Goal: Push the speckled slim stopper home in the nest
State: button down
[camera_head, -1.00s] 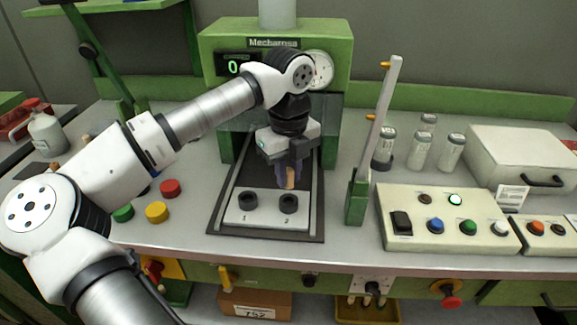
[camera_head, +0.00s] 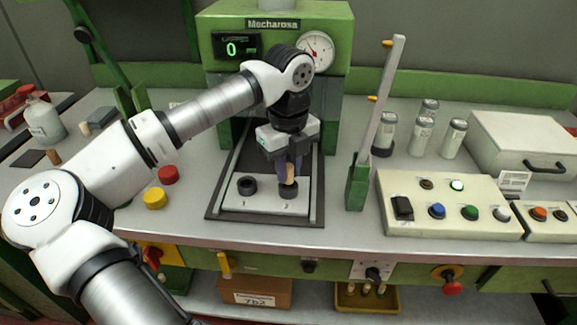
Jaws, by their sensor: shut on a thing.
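My gripper (camera_head: 288,172) points down over the light plate (camera_head: 265,205) and is shut on a slim tan stopper (camera_head: 290,174). The stopper is upright. Its lower end is at the black ring-shaped nest (camera_head: 289,190) on the right of the plate, marked 2. I cannot tell how far it sits inside the ring. Speckles are too small to make out. A second black nest (camera_head: 247,186), on the left of the plate, looks empty.
The green press (camera_head: 275,22) stands behind my gripper. A slanted post on a green bracket (camera_head: 357,188) rises close on the right, with a button panel (camera_head: 450,206) beyond. Red (camera_head: 168,174) and yellow (camera_head: 155,198) caps lie on the left.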

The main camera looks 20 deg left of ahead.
jog(key=shift+f+b, duration=1.05)
jog(key=shift+b, duration=0.05)
dwell(1.2)
